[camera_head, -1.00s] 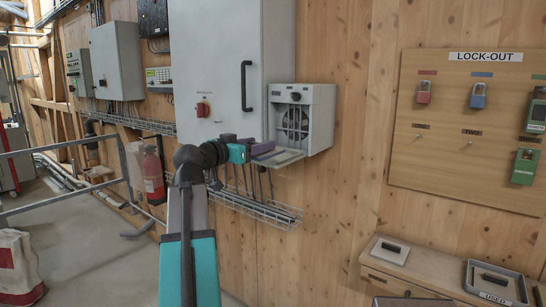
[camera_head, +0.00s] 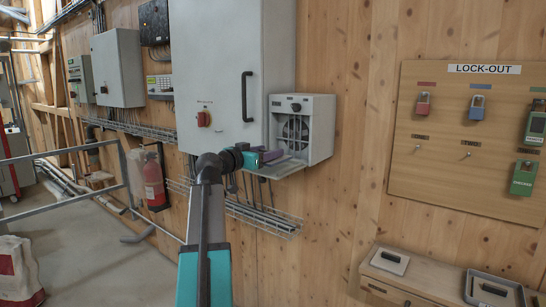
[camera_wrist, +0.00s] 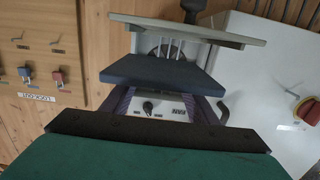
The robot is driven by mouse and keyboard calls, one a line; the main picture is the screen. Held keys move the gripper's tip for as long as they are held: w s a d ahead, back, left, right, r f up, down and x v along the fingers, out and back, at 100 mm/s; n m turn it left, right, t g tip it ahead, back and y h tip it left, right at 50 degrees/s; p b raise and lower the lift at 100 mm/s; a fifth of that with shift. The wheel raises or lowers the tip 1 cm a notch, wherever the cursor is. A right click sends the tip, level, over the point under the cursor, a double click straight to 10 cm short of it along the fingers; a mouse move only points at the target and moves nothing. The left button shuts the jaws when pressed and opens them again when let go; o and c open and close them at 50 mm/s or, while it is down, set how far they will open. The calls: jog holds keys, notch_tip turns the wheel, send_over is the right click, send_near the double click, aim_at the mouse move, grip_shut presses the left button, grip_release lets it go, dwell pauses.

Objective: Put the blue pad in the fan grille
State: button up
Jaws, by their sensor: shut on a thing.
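My gripper (camera_head: 280,154) is shut on the blue pad (camera_wrist: 155,72), a dark blue flat slab held between its purple fingers in the wrist view. The fan grille (camera_head: 294,128) is a round slotted opening in a light grey box on the wall, right of the tall cabinet. Its grey flap (camera_head: 283,169) is folded down below the opening. My gripper is in front of the grille, just above the flap. In the wrist view, the flap (camera_wrist: 175,28) shows beyond the pad and the pad hides part of the grille. Whether the pad touches the box cannot be told.
The tall grey cabinet (camera_head: 230,70) with a black handle stands left of the box. A wire cable tray (camera_head: 262,217) runs below. A lock-out board (camera_head: 440,170) hangs right. A wooden bench (camera_head: 415,285) holds a handled block (camera_head: 390,260) and a tray (camera_head: 520,298).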

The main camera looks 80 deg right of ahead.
jog(key=d, duration=0.2)
jog(key=d+p, duration=0.1)
jog(key=d, duration=0.1)
jog(key=s+d, duration=0.1)
jog(key=d, duration=0.1)
jog(key=shift+f, duration=0.25)
jog(key=shift+d+p, duration=0.1)
jog(key=shift+p, duration=0.2)
jog(key=shift+s+d, duration=0.1)
jog(key=shift+d, duration=0.45)
jog(key=shift+a+f+p, duration=0.1)
jog(key=shift+f+p, duration=0.75)
jog(key=shift+f, duration=1)
jog(key=shift+f, duration=0.2)
jog(key=o, duration=1)
jog(key=shift+r, duration=0.1)
jog(key=shift+o, duration=0.2)
jog(key=shift+r, duration=0.2)
